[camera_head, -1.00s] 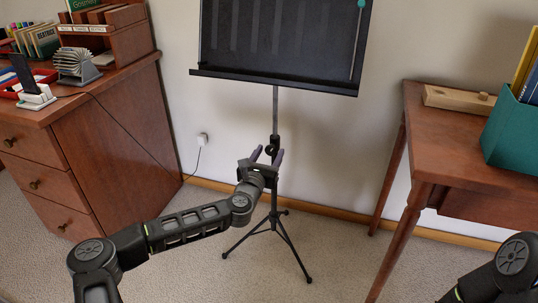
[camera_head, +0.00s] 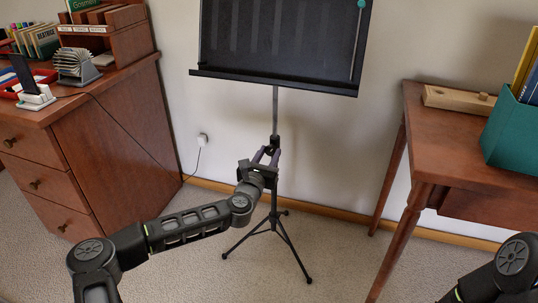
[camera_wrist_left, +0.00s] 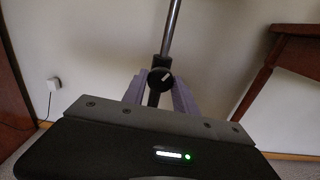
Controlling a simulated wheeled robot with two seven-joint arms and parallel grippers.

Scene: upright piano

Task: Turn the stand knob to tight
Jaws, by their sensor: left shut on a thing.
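The black music stand (camera_head: 275,105) stands upright on its tripod between the two pieces of furniture. Its round black knob shows in the left wrist view (camera_wrist_left: 160,79), with a pale line across its face, on the collar below the silver rod. My left gripper (camera_head: 267,155) is at the knob, and its two fingers also show in the left wrist view (camera_wrist_left: 160,90), one on each side of the knob. It is shut on the knob. The fingertips partly hide behind the knob and stand. My right arm shows at the lower right, but its gripper is out of view.
A wooden drawer cabinet (camera_head: 110,130) stands on the left. A wooden table (camera_head: 450,140) with a teal box (camera_head: 512,135) stands on the right. A wall socket with a cord (camera_head: 202,140) is behind. The carpet around the tripod is clear.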

